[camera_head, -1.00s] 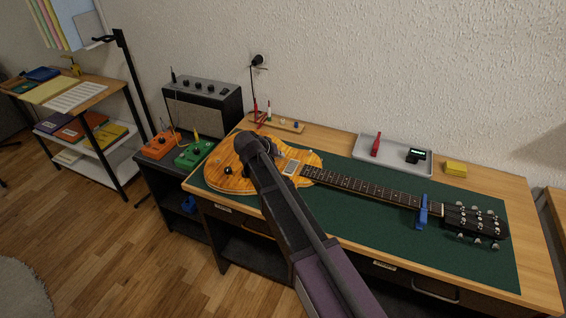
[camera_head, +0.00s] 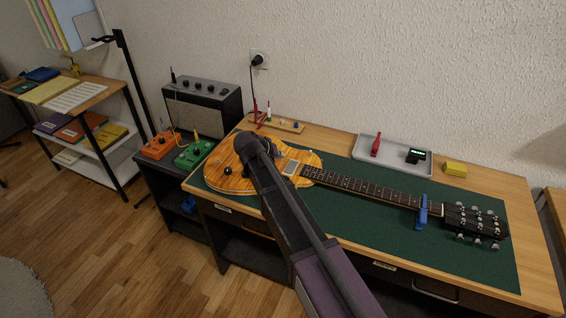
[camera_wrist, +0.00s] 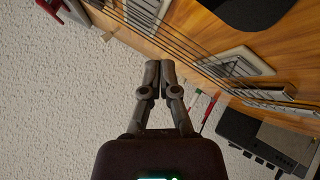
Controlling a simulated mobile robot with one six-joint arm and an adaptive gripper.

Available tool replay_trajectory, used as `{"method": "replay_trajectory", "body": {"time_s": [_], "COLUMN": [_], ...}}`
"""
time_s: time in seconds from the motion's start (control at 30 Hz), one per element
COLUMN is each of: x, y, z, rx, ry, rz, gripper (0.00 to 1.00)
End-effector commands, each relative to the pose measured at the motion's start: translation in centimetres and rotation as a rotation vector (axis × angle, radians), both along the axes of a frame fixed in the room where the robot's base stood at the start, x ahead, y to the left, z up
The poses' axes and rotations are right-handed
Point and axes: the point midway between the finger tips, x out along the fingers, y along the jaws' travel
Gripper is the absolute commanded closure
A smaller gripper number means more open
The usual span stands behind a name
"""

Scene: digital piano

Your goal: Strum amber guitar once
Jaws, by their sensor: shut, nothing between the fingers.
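The amber guitar (camera_head: 226,168) lies flat on the green mat (camera_head: 352,228) on the workbench, its neck (camera_head: 366,189) pointing right with a blue clamp (camera_head: 422,212) near the headstock. My arm reaches over the guitar body and hides part of it. In the wrist view my gripper (camera_wrist: 160,64) is shut and empty, its fingertips close to the lower edge of the strings (camera_wrist: 190,50). I cannot tell whether the fingertips touch the strings. The guitar's amber top (camera_wrist: 215,18) and pickups (camera_wrist: 234,64) show beside the fingers. In the head view the fingertips are hidden behind my arm.
A grey tray (camera_head: 393,160) and a yellow block (camera_head: 455,169) lie behind the neck. An amplifier (camera_head: 203,105), an orange pedal (camera_head: 160,145) and a green pedal (camera_head: 193,154) stand left of the guitar. The wall is close behind the bench.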

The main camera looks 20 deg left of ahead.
Motion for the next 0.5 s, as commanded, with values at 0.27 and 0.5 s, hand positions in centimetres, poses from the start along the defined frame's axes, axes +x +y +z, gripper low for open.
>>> {"method": "replay_trajectory", "body": {"time_s": [0.27,0.5], "x": [0.0,0.0], "y": [0.02,0.04], "z": [-0.75,-0.9], "rx": [0.0,0.0], "ry": [0.0,0.0], "rz": [0.0,0.0], "gripper": [1.0,1.0]}}
